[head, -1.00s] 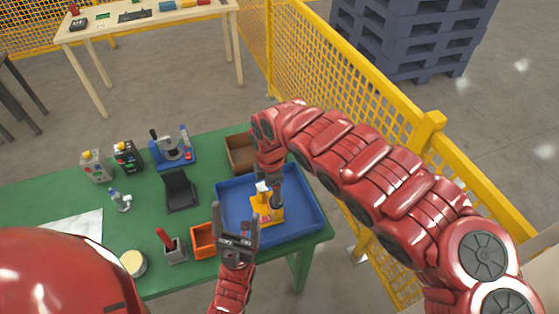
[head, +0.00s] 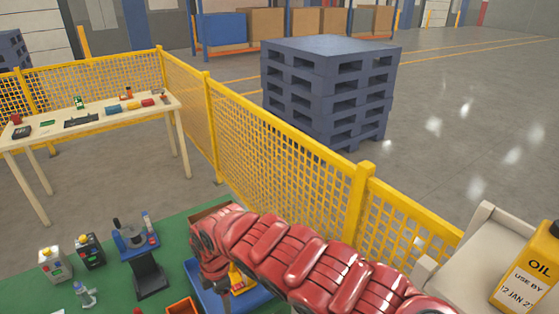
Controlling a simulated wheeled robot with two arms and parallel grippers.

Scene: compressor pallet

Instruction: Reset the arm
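My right arm (head: 290,256) is red and segmented. It reaches from the lower right over the green table (head: 185,213) toward the blue tray (head: 203,293). A yellow thing (head: 240,281) shows in part in the tray, beside the arm. I cannot tell whether the gripper touches it. My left gripper is out of the picture.
A yellow mesh fence (head: 285,145) runs behind the table. Stacked blue-grey pallets (head: 325,85) stand beyond it. A yellow oil container (head: 530,268) stands on a light surface at the right. Control boxes (head: 54,264), a blue device (head: 136,240) and a black stand (head: 150,275) occupy the table.

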